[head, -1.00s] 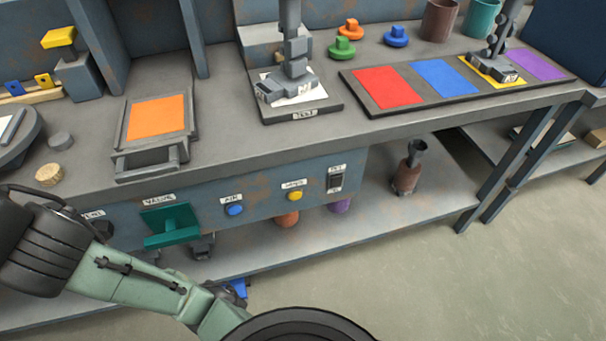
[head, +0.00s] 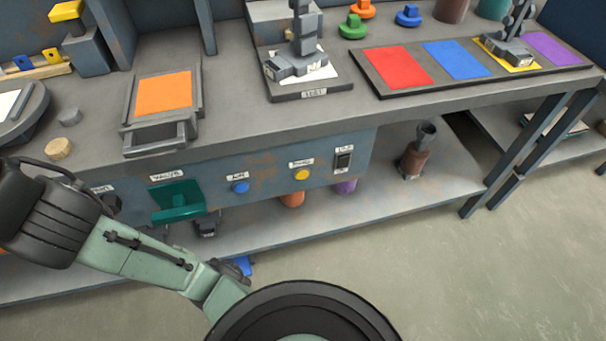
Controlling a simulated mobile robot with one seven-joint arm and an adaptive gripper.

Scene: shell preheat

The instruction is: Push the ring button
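A round yellow button (head: 302,174) sits on the blue-grey front panel (head: 262,165) of the bench. The small label above it is blurred but seems to read "RING". A round blue button (head: 240,187) under a label like "AIR" is to its left. A black switch (head: 343,161) with a label is to its right. Nothing covers the yellow button. My arm crosses the lower left of the head view, well apart from the button. My gripper is not in view.
A teal valve handle (head: 178,202) sticks out from the panel at left. An orange-topped tray (head: 155,139) with a front handle stands on the bench above. A lower shelf (head: 380,207) holds a brown bottle-like object (head: 413,158). The floor at right is clear.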

